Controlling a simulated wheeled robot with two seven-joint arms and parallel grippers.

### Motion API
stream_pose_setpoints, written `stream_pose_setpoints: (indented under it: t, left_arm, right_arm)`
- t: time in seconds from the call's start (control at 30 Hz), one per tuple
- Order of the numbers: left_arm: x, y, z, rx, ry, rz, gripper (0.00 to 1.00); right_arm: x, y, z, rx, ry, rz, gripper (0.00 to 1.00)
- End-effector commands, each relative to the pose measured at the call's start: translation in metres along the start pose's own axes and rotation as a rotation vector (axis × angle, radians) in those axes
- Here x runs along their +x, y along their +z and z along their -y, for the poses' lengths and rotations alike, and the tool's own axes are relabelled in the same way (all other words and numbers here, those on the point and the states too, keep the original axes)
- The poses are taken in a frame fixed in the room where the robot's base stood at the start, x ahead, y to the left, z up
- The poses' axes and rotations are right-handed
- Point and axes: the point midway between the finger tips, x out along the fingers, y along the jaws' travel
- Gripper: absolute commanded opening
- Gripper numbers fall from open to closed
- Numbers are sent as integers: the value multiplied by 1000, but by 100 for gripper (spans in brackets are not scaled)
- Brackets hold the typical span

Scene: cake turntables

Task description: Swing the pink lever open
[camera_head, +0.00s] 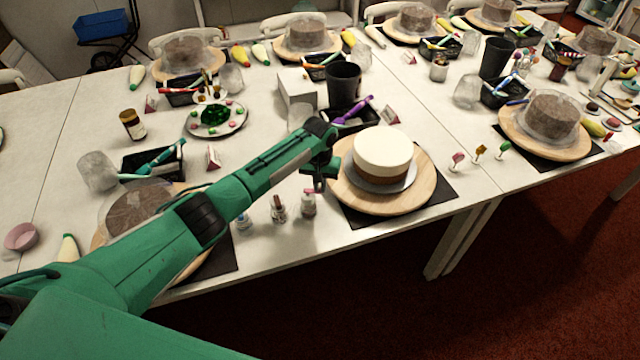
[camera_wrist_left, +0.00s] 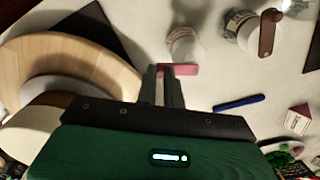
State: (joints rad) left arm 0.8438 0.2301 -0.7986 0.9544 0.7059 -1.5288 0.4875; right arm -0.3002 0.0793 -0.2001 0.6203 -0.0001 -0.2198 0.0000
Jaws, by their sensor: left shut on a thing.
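The pink lever (camera_wrist_left: 187,70) sits at the top of a small whitish bottle (camera_wrist_left: 186,46) in the left wrist view. In the head view the bottle (camera_head: 308,206) stands near the table's front edge, left of the white and brown cake, and a bit of pink shows at its top. My left gripper (camera_head: 319,184) is above and beside the bottle. Its fingers (camera_wrist_left: 167,72) are close together and shut on the lever, which sticks out to their right in the wrist view. The fingertips partly hide the lever. My right gripper is not in view.
A cake (camera_head: 383,155) on a round wooden turntable (camera_head: 425,192) stands close to the right of the gripper. Two more small bottles (camera_head: 278,208) stand to the left. A blue pen (camera_wrist_left: 239,102) lies near the gripper. The table's front edge is near.

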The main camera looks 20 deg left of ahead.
Motion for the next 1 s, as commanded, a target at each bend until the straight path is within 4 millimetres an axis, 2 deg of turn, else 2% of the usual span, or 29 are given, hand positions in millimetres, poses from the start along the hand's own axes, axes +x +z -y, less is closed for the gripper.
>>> stream_pose_setpoints:
  t: [0.03, 0.07, 0.17, 0.43, 0.57, 0.67, 1.0]
  left_arm:
    - [0, 0, 0, 0, 0, 0, 0]
    - [0, 0, 0, 0, 0, 0, 13]
    - [0, 0, 0, 0, 0, 0, 32]
    - [0, 0, 0, 0, 0, 0, 32]
    - [-9, -1, 0, 1, 1, -2, 32]
    - [-24, -1, 0, 1, 2, -4, 32]
    - [-99, -1, 0, 1, 1, -4, 32]
  right_arm:
    - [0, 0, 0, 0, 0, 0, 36]
    - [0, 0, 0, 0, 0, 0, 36]
    - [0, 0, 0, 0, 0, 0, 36]
    - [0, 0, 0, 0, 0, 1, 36]
    - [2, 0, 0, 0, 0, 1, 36]
    - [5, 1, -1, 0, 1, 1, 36]
    - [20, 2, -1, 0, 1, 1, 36]
